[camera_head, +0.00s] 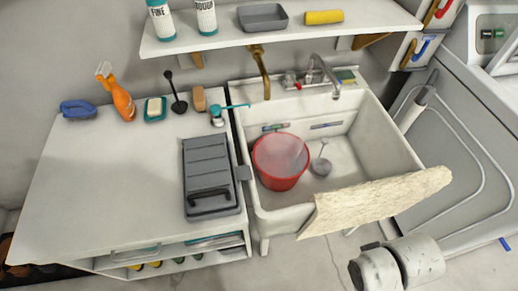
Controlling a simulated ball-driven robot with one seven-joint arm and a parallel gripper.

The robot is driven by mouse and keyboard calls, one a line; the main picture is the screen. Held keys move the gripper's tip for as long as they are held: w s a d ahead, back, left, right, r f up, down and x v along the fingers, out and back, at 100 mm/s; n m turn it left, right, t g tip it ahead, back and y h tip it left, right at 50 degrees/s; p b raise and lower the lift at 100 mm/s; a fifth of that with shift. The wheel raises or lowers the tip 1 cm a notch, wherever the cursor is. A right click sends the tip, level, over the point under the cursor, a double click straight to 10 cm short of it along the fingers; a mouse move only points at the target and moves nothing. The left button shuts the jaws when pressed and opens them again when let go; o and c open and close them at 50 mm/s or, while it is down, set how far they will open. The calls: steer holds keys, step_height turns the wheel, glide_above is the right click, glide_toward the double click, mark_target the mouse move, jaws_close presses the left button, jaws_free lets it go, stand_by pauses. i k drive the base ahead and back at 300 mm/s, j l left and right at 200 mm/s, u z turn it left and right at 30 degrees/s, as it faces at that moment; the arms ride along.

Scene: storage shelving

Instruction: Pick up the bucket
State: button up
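The red bucket (281,165) stands upright inside the white sink basin (383,140), toward its left side. Its open top faces up, and the inside looks pale and hazy; I cannot tell what it holds. A rounded white-grey link of my arm (418,258) shows at the bottom right, outside the sink and well apart from the bucket. My gripper's fingers are not visible.
A grey ladle-like tool (321,163) lies right of the bucket. A pale cloth (380,203) hangs over the sink's front edge. The tap (322,70) and brass pipe (260,70) stand behind.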

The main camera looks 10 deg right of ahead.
mark_target(281, 158)
steer(key=i+j, duration=0.45)
steer(key=i, duration=0.3)
steer(key=j, duration=0.35)
steer(key=k+j+z, duration=0.1)
steer(key=j, duration=0.2)
